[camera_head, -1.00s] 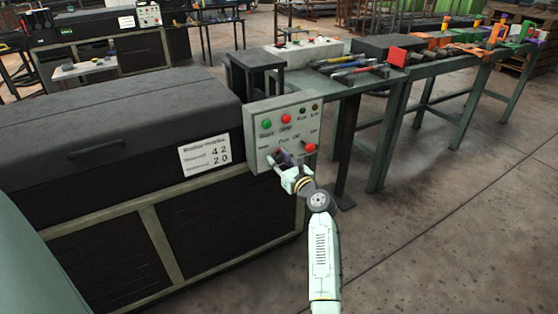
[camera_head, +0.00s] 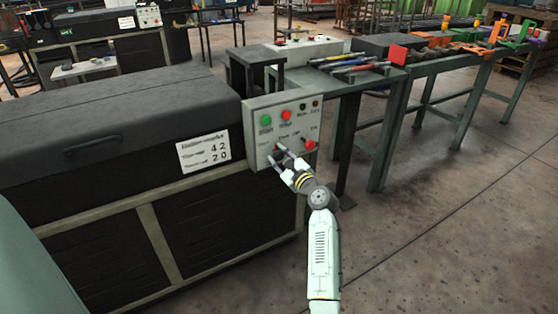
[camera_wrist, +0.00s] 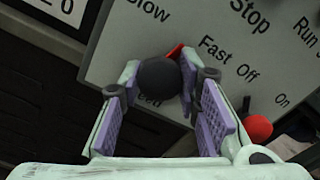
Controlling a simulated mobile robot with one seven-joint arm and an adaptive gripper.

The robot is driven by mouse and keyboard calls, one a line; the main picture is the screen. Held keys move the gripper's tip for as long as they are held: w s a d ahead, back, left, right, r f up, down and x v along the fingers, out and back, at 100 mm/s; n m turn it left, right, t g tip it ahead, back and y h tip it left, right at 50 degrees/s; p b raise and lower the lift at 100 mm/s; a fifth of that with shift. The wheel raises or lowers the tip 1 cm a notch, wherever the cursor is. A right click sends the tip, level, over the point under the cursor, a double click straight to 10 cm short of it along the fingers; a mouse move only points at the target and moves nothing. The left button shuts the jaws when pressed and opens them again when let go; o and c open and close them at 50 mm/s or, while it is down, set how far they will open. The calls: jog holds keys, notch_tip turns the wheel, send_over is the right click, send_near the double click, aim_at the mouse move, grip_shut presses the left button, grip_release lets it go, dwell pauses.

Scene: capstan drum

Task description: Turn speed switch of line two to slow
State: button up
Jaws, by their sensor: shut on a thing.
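A grey control panel (camera_head: 258,125) is fixed at the right end of a dark machine. In the wrist view its speed knob (camera_wrist: 158,78) is round and black, with a red pointer at its upper right, towards the word Fast. The word Slow stands above and left of the knob. My gripper (camera_wrist: 152,80) is shut on the knob, with a purple-padded finger on either side. It also shows at the panel's lower middle in the head view (camera_head: 281,154), where the fingers hide most of the knob.
A red knob (camera_wrist: 257,128) beside the Off and On labels sits close to the right finger. Green (camera_head: 266,120) and red (camera_head: 286,115) buttons are above. A bench with tools (camera_head: 350,65) stands behind the panel. The floor on the right is clear.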

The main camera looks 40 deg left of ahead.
jog(key=n+b, duration=0.3)
jog(key=n, duration=0.2)
jog(key=shift+f+n, duration=0.1)
jog(key=shift+n, duration=0.3)
jog(key=n+b, duration=0.3)
jog(key=n, duration=0.1)
jog(key=shift+n+b, duration=0.75)
jog(key=shift+n, duration=0.25)
jog(key=shift+r, duration=0.2)
jog(key=o, duration=1.2)
jog(key=shift+c, duration=0.2)
jog(key=v, duration=1.2)
